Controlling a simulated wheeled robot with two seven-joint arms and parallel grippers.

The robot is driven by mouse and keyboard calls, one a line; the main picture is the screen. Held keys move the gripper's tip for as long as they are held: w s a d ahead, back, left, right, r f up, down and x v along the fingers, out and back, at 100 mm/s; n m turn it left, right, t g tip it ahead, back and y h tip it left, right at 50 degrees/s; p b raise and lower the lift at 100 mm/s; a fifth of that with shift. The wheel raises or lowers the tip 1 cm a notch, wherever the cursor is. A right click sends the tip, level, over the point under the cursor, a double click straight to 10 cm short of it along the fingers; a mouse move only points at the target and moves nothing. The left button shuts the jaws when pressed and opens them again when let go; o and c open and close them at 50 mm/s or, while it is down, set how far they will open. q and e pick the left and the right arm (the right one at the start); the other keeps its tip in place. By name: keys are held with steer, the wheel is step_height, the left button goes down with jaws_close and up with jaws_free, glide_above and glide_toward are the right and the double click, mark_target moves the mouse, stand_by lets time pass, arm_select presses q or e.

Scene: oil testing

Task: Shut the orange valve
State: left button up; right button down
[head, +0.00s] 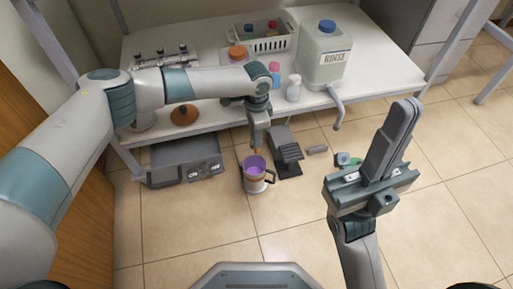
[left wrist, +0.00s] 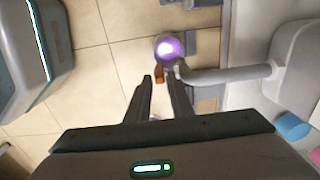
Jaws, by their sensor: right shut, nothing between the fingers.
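The orange valve (left wrist: 157,72) sits by the end of a grey pipe (left wrist: 225,76) in the left wrist view. In the head view only a small orange bit (head: 257,151) shows below my left gripper (head: 258,136). The left fingers (left wrist: 160,80) are parted, with the tips at the valve; whether they touch it I cannot tell. A mug with purple contents (head: 254,165) stands on the floor below; it shows as a bright purple round (left wrist: 170,47) in the left wrist view. My right gripper (head: 393,138) is shut and empty, raised at the right.
A white table (head: 385,78) carries a RINSE jug (head: 322,62) with a spout, a basket (head: 268,45) and small bottles. A grey box device (head: 185,162) and a dark grey stand (head: 286,153) are on the floor.

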arm_select(q)
steer(key=shift+f+b, duration=0.65)
steer(key=shift+f, duration=1.9)
jaws_close()
